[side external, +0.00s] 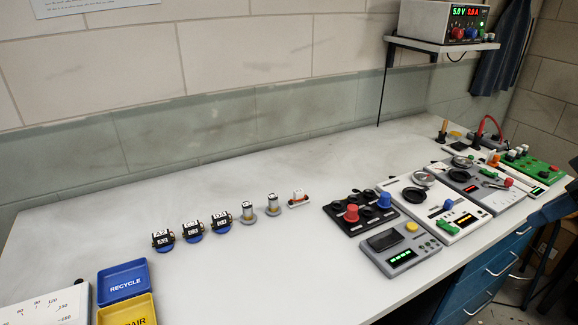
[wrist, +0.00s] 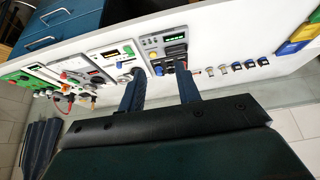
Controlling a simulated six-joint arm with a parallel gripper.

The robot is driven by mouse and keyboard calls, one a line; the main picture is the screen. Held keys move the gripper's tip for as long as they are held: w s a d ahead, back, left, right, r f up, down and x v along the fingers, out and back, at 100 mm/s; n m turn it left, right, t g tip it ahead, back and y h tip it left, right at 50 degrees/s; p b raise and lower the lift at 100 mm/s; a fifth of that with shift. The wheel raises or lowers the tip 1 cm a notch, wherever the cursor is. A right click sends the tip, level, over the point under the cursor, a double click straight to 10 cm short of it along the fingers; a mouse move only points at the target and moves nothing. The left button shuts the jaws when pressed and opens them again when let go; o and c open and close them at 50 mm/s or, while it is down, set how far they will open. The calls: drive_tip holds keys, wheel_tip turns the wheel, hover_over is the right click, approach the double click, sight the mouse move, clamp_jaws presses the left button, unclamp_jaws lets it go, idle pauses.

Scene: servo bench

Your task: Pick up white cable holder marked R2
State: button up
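A small white piece with a red-orange strip (side external: 298,197) lies at the right end of a row on the bench. It looks like the cable holder, but no R2 mark is readable. Left of it stand two pale cylinders with dark tops on grey round bases (side external: 272,203) (side external: 247,212). Further left are three black labelled blocks on blue bases (side external: 221,219) (side external: 193,232) (side external: 162,240). In the wrist view the row shows small at right, with its near end (wrist: 197,71) just beyond the right finger.
Blue RECYCLE (side external: 124,281) and yellow (side external: 127,311) trays sit front left. A black button panel (side external: 360,212), a grey meter (side external: 400,247) and several other devices fill the right side. A power supply (side external: 444,22) stands on a wall shelf. The bench middle is clear.

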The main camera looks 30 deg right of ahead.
drive_tip(key=shift+o, duration=1.3)
drive_tip(key=w+a+r, duration=0.2)
drive_tip(key=w, duration=0.9)
drive_tip(key=w+a+r, duration=0.2)
drive_tip(key=w, duration=0.9)
drive_tip(key=w+a+f, duration=0.4)
drive_tip(key=w+f, duration=0.3)
drive_tip(key=w, duration=0.3)
drive_tip(key=w+a+f+g, duration=0.1)
drive_tip(key=w+a+f, duration=0.4)
drive_tip(key=w, duration=0.5)
drive_tip(key=x, duration=0.2)
drive_tip(key=shift+a+f, duration=0.2)
drive_tip(key=shift+f, duration=0.25)
